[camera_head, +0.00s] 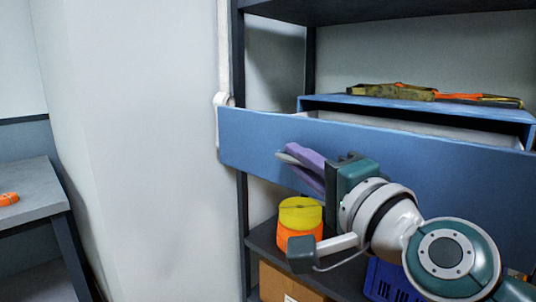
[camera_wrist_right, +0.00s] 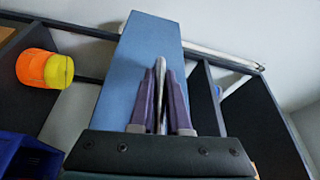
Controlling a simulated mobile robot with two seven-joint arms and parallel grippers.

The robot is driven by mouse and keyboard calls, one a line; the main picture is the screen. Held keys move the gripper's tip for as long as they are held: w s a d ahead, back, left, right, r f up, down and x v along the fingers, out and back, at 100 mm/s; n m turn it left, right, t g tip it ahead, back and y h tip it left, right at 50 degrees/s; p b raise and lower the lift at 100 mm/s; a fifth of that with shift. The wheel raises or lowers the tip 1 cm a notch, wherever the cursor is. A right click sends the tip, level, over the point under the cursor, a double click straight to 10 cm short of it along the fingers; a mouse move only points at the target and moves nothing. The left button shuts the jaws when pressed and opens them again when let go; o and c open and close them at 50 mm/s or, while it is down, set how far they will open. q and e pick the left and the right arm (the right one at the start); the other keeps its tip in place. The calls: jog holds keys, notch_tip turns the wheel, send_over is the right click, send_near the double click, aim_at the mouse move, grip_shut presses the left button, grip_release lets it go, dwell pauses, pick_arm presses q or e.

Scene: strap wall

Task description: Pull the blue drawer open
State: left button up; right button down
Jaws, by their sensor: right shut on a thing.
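The blue drawer (camera_head: 260,140) has a wide flat front. It stands out from its blue housing (camera_head: 522,116), with a strip of its pale inside showing behind the front, so it is partly open. My right gripper (camera_head: 301,157) has purple fingers and is shut on the grey handle (camera_head: 284,158) of the drawer. In the right wrist view, the handle (camera_wrist_right: 160,70) runs between the two fingers, in front of the blue front (camera_wrist_right: 150,38). Most of the handle is hidden by the fingers. My left gripper is not in view.
Folded olive and orange straps (camera_head: 395,92) lie on the housing. Below the drawer, a yellow and orange roll (camera_head: 300,213), a cardboard box (camera_head: 285,284) and a blue crate (camera_head: 385,281) are on the shelves. A grey table (camera_head: 35,195) stands at left; the pale wall between is bare.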

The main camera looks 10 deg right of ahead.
jog(key=shift+s+a, duration=0.2)
dwell(0.3)
jog(key=c, duration=0.9)
grip_release()
jog(key=v, duration=1)
